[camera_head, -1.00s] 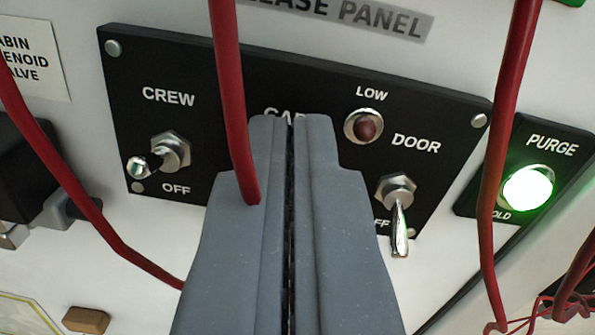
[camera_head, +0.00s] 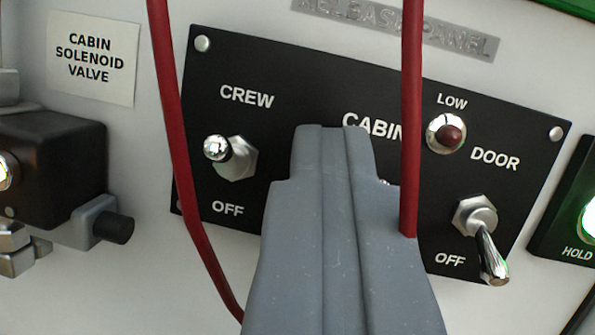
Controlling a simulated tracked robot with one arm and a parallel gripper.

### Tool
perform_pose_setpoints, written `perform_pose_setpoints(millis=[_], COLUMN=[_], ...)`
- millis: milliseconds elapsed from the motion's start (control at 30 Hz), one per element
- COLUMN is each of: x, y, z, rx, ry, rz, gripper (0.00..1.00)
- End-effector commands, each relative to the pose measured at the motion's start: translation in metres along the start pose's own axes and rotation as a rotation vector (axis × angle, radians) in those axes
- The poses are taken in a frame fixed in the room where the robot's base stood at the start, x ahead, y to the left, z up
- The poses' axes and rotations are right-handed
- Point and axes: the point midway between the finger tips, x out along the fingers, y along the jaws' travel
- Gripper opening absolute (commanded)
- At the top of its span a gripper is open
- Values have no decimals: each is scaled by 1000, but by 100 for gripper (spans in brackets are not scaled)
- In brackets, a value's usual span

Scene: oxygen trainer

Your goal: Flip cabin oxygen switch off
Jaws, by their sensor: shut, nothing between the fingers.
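The black switch panel (camera_head: 310,80) fills the middle of the view. My gripper (camera_head: 333,130) is shut and empty, in front of the panel just below the partly covered CABIN label (camera_head: 372,126). The cabin switch is almost wholly hidden behind the gripper; only a small shiny bit shows at its right edge, so its position cannot be told. I cannot tell if the fingers touch it. The CREW switch (camera_head: 217,148) at left points up and left. The DOOR switch (camera_head: 492,260) at right points down toward OFF.
Red cables (camera_head: 172,120) hang in front of the panel on both sides of the gripper, one close along its right side (camera_head: 411,110). A LOW lamp (camera_head: 450,135) is unlit. A dark solenoid box (camera_head: 50,165) sits at left. A green-lit button (camera_head: 589,220) is at the right edge.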

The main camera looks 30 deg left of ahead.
Motion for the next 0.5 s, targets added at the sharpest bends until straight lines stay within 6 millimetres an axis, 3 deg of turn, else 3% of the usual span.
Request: perform_pose_setpoints(millis=[33,500], x=[-6,-9], y=[13,19], z=[-3,-5], rx=[-5,-8], ry=[2,4], rz=[29,41], gripper=[0,0])
